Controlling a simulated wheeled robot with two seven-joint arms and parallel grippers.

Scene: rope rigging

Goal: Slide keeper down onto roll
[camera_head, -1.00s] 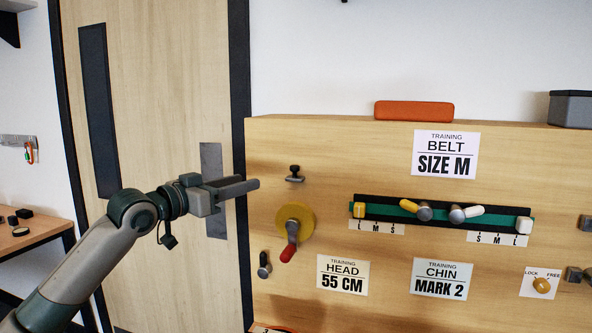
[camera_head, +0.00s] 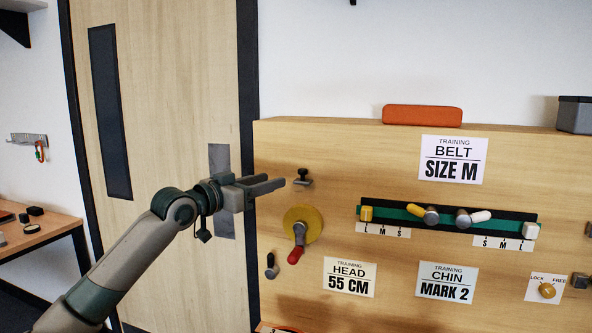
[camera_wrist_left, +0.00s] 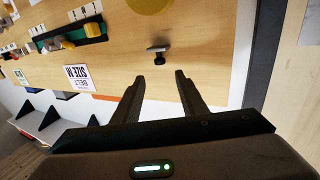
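A small black T-shaped piece (camera_head: 302,177), which looks like the keeper, stands out from the wooden panel above a round yellow disc (camera_head: 311,223) with a red-handled crank (camera_head: 297,254). The disc seems to be the roll. There is a gap between the black piece and the disc. My left gripper (camera_head: 273,184) points at the panel, just left of the black piece. In the left wrist view its fingers (camera_wrist_left: 158,76) are apart and empty, with the black piece (camera_wrist_left: 157,49) just beyond the fingertips. Contact does not show. My right gripper is out of view.
A lever (camera_head: 271,266) sits left below the disc. A green belt strip (camera_head: 446,216) with yellow and white knobs runs to the right. A lock knob (camera_head: 547,290) is at lower right. An orange block (camera_head: 422,115) lies on the panel's top. A door (camera_head: 165,100) stands left.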

